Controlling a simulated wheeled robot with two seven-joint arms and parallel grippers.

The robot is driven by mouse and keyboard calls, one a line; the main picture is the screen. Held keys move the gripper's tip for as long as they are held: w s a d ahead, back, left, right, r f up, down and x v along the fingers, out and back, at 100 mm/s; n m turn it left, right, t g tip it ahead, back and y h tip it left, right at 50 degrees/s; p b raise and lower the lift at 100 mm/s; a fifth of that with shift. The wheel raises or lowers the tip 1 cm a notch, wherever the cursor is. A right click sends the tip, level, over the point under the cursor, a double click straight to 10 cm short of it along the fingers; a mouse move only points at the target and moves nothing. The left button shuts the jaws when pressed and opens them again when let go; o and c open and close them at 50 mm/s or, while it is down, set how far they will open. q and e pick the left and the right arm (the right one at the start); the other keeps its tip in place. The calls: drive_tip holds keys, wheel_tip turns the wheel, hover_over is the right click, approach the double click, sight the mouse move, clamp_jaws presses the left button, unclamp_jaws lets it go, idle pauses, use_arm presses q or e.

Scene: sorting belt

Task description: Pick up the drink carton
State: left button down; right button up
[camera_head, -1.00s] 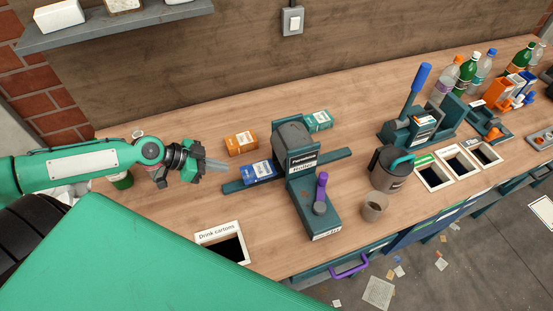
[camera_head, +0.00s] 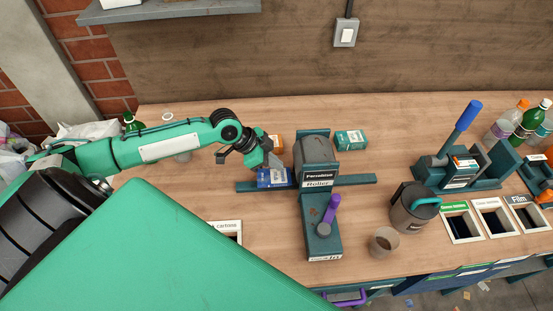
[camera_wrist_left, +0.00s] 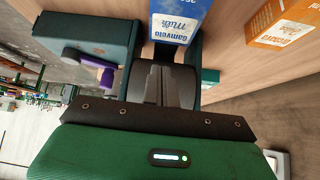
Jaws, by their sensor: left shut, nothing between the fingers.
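Three drink cartons are on the table. A blue milk carton (camera_head: 272,179) lies on the left arm of the roller press, and it also shows at the top of the left wrist view (camera_wrist_left: 172,22). An orange carton (camera_head: 276,143) lies behind it, also at the upper right of the left wrist view (camera_wrist_left: 283,24). A teal carton (camera_head: 350,140) lies behind the press on the right. My left gripper (camera_head: 274,163) is shut and empty, just above or beside the blue carton; contact cannot be told. My right gripper is out of view.
The Parcelvision roller press (camera_head: 318,163) stands right beside the gripper, with a purple handle (camera_head: 331,208). A drink cartons chute (camera_head: 232,228) is partly hidden by my green body. A jug (camera_head: 410,210), a cup (camera_head: 383,242) and a blue-handled press (camera_head: 458,158) stand further right.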

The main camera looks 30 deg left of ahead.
sight(290, 178)
use_arm(q)
drive_tip(key=p+x, duration=0.1)
drive_tip(key=x, duration=0.5)
drive_tip(key=shift+w+d+p, duration=0.1)
drive_tip(key=shift+d+p, duration=0.05)
drive_tip(key=shift+p, duration=0.2)
drive_tip(key=shift+x, duration=0.8)
use_arm(e)
drive_tip(key=shift+w+d+r, duration=0.15)
drive_tip(key=shift+d+r, duration=0.1)
drive_tip(key=shift+r, duration=0.3)
drive_tip(key=shift+w+d+r, duration=0.1)
drive_tip(key=shift+d+r, duration=0.15)
drive_tip(key=shift+r, duration=0.3)
use_arm(q)
drive_tip(key=shift+s+a, duration=0.6)
drive_tip(key=shift+a, duration=0.3)
use_arm(e)
drive_tip(key=shift+a, duration=0.25)
drive_tip(key=shift+a, duration=0.1)
